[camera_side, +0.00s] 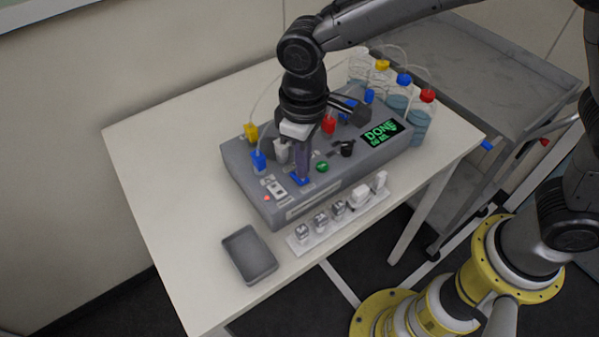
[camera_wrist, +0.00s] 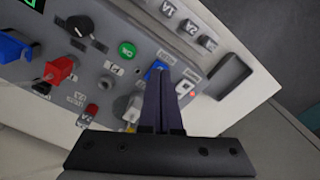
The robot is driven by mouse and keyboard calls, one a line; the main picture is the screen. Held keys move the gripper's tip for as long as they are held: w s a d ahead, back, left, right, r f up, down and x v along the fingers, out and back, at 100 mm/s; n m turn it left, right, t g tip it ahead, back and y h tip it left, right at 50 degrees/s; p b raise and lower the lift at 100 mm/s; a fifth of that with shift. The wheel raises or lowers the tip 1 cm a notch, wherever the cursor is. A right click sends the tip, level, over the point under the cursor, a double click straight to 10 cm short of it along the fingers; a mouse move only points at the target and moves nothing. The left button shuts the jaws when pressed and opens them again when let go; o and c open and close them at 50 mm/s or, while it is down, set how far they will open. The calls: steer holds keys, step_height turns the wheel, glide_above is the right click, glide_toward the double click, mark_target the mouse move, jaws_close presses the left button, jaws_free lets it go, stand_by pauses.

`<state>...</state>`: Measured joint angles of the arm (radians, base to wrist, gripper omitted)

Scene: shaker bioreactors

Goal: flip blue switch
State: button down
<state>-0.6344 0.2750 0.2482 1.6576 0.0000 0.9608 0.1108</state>
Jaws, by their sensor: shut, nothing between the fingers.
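The blue switch (camera_side: 300,179) is on the top panel of the grey machine (camera_side: 240,165), near its front edge. It also shows in the wrist view (camera_wrist: 154,69), partly hidden behind my fingertips. My gripper (camera_side: 302,174) points down with its fingers together and empty. In the wrist view the fingertips (camera_wrist: 160,76) are right at the blue switch. I cannot tell whether they touch it. The switch's exact tilt is hidden.
A green button (camera_side: 322,166) and a black knob (camera_side: 347,148) sit beside the switch. A lit screen (camera_side: 380,132) reads DONE. Bottles with coloured caps (camera_side: 419,122) stand behind. A grey tray (camera_side: 249,254) and a white strip of labelled blocks (camera_side: 338,216) lie in front.

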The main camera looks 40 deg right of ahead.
steer(key=shift+f, duration=1)
stand_by(0.5)
steer(key=shift+r, duration=3.55)
steer(key=shift+d, duration=0.1)
